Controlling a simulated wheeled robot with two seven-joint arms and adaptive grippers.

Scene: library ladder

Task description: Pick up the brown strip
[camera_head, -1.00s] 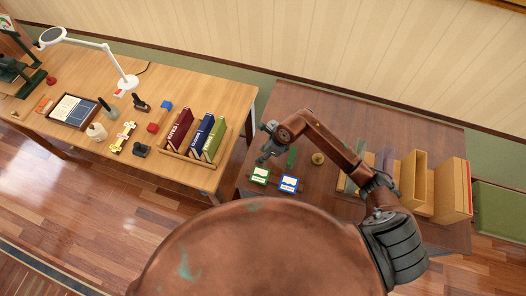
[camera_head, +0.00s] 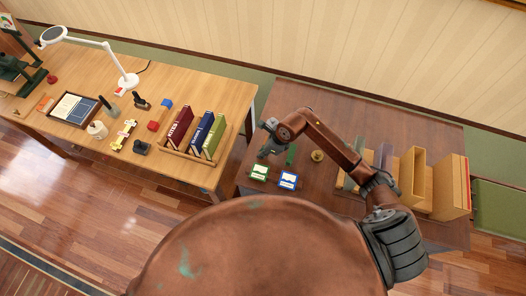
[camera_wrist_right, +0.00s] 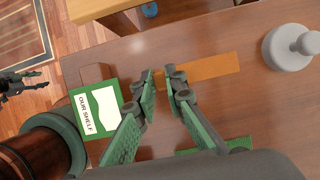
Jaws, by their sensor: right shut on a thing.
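The brown strip (camera_wrist_right: 215,70) lies flat and low over the dark table in the right wrist view, an orange-brown flat piece. My right gripper (camera_wrist_right: 162,74) has its green-padded fingers at the strip's left end, with the strip between the tips. They are shut on it. I cannot tell if it is clear of the tabletop. In the head view my right gripper (camera_head: 266,150) hangs low over the left part of the dark table, and the strip is hidden there. A dark jaw-like end, seemingly my left gripper (camera_wrist_right: 20,82), shows at the wrist view's left edge; its opening is unclear.
A green "OUR SHELF" card (camera_wrist_right: 97,108) stands left of the fingers. A blue card (camera_head: 288,180) and a brass knobbed piece (camera_head: 317,156) are close by. Upright boards and boxes (camera_head: 413,172) fill the table's right. A light desk (camera_head: 225,92) with books is on the left.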

